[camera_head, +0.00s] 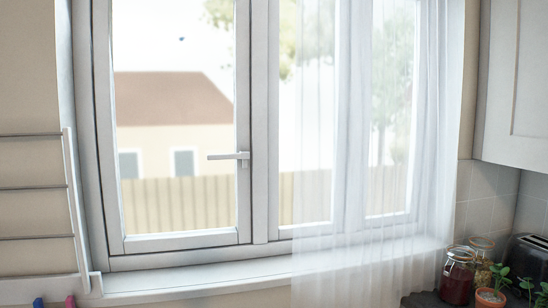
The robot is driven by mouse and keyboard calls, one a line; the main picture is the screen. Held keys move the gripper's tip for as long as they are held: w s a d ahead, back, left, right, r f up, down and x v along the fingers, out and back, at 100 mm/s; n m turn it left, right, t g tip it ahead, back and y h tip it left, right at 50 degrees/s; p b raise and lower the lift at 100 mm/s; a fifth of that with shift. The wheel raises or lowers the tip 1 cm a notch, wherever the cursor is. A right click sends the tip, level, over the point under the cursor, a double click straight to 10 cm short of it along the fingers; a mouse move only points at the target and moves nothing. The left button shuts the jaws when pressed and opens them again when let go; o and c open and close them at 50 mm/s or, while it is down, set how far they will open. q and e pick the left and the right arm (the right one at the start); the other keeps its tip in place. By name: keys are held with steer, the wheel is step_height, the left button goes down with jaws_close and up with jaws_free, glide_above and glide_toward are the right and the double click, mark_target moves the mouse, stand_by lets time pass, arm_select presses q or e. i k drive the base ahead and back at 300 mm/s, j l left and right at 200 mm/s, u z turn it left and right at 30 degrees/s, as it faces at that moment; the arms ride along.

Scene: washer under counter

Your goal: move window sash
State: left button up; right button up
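The window sash (244,110) is the white framed left pane of the window. It looks shut or nearly shut in its frame. Its handle (230,156) is on the right side of the sash, with the lever lying level and pointing left. Neither of my grippers shows in the head view.
A sheer white curtain (375,262) hangs over the right part of the window and the sill (200,278). A drying rack (72,200) is at the left. Jars (457,280), a potted plant (489,297) and a black toaster (528,256) stand at the lower right, below a wall cabinet (515,80).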

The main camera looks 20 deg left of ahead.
mark_target(119, 243)
steer(key=k+u, duration=0.1)
steer(key=u, duration=1.1)
